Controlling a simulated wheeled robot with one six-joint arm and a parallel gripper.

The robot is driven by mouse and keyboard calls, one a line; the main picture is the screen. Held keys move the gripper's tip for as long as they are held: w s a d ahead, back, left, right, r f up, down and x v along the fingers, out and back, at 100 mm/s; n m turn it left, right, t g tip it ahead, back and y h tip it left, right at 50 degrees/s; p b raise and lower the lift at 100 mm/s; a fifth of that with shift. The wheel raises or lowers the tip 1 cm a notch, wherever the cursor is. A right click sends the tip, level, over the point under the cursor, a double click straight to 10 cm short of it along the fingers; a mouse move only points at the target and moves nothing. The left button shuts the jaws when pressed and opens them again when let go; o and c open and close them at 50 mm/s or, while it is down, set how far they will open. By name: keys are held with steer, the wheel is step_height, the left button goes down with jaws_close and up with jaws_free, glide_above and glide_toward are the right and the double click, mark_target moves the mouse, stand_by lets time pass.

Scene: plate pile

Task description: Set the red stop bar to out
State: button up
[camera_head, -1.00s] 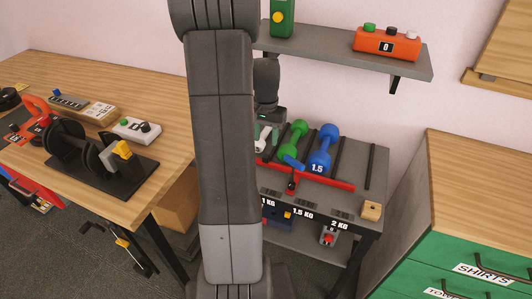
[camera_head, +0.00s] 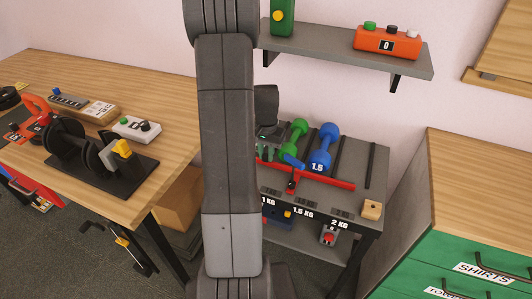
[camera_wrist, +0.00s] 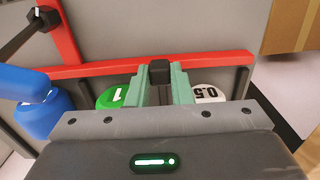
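The red stop bar (camera_head: 325,181) runs along the front of the dumbbell rack (camera_head: 376,205). In the wrist view the bar (camera_wrist: 105,68) crosses just beyond the fingertips, with a red upright piece (camera_wrist: 58,38) at left. My gripper (camera_head: 265,154) is low over the rack's left part, partly hidden by my arm. In the wrist view its teal fingers (camera_wrist: 161,80) are apart, with a small black block (camera_wrist: 159,72) between them near the bar. I cannot tell whether they touch it. The bar's left end is hidden in the head view.
A green dumbbell (camera_head: 294,136) and a blue one (camera_head: 325,147) lie in the rack behind the bar. A white 0.5 dumbbell (camera_wrist: 207,94) sits right of the fingers. A shelf (camera_head: 340,59) hangs above; a wooden table (camera_head: 150,80) stands left and a green-drawer cabinet (camera_head: 470,249) right.

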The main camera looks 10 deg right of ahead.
jaws_close()
steer(key=shift+s+a+b, duration=0.2)
steer(key=shift+s+a, duration=0.35)
steer(key=shift+s, duration=0.3)
steer(key=shift+s+a+b, duration=0.2)
steer(key=shift+s+a, duration=0.3)
steer(key=shift+s, duration=0.3)
steer(key=o, duration=0.8)
jaws_free()
steer(key=shift+s+a, duration=0.1)
step_height(320, 180, up, 14)
steer(key=shift+f+p, duration=0.1)
steer(key=shift+p, duration=0.35)
